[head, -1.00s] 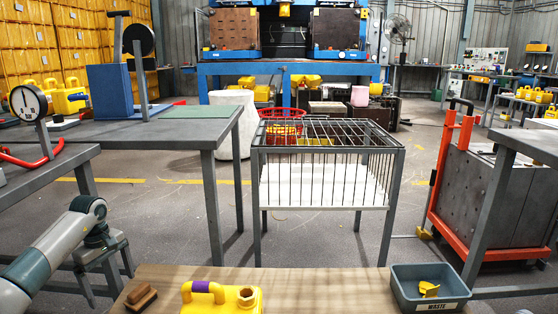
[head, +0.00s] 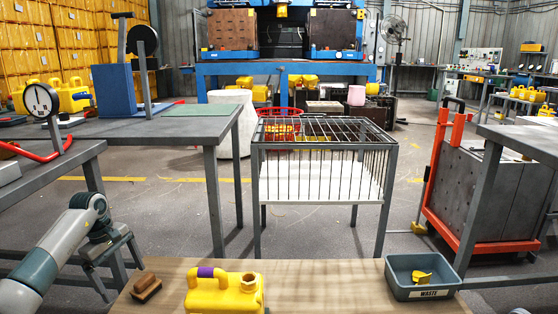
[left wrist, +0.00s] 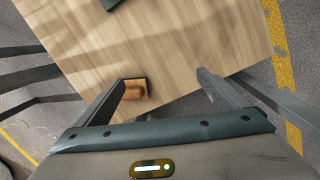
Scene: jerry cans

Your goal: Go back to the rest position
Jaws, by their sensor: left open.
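My left gripper (head: 117,277) hangs at the lower left of the head view, pointing down, with its two fingers apart. My right gripper is not in view.
A grey waste bin (head: 425,289) with a yellow scrap stands at the table's right. A wire-topped cage stand (head: 322,185) is beyond the table. Grey benches (head: 160,130) flank the left, and an orange trolley (head: 436,180) stands right.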

